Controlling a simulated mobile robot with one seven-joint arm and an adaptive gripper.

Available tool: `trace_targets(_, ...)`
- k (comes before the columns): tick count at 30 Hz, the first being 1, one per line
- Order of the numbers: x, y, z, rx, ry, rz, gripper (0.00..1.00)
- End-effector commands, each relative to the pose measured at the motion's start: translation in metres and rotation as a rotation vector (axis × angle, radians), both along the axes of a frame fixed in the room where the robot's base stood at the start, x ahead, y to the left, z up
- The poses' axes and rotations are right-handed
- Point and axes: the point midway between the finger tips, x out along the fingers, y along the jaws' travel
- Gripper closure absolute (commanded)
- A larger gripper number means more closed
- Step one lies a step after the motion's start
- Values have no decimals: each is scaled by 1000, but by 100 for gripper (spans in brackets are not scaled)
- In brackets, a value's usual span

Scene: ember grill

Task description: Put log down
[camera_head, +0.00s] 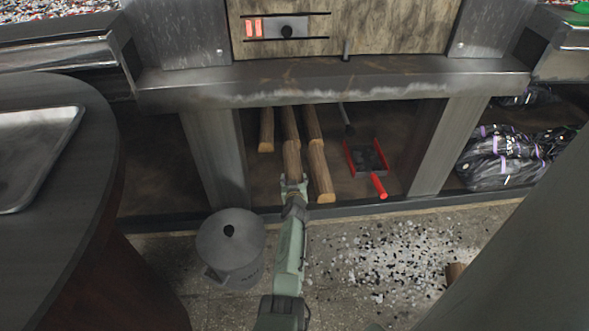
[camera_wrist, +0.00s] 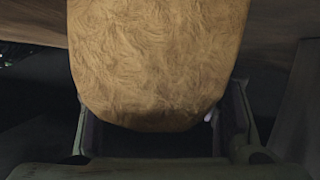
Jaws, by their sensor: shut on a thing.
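My gripper (camera_head: 294,184) is shut on a log (camera_head: 291,158) in the shelf opening under the grill. The held log points away from me into the shelf. In the wrist view the cut end of the held log (camera_wrist: 160,65) fills the upper middle, between the fingers. More logs lie in the shelf: one at the left (camera_head: 266,130), and one just right of the held log (camera_head: 320,175). Another log piece (camera_head: 290,122) shows behind or in line with the held one. I cannot tell whether the held log touches the shelf floor.
A red dustpan (camera_head: 368,157) lies right of the logs. Black bags (camera_head: 505,155) fill the right bay. A grey lidded bucket (camera_head: 231,245) stands on the floor at left. Shelf posts flank the opening.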

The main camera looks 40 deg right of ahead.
Motion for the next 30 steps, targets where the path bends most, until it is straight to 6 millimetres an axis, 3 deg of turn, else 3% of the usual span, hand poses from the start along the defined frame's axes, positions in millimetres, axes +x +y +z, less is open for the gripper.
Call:
trace_targets(4,0,-2,-22,-3,-3,-1,100)
trace_targets(13,0,-1,-26,-1,-2,-2,100)
trace_targets(14,-1,1,-30,5,4,0,42)
trace_targets(23,-1,1,-29,3,3,0,22)
trace_targets(30,-1,0,-28,3,2,0,22)
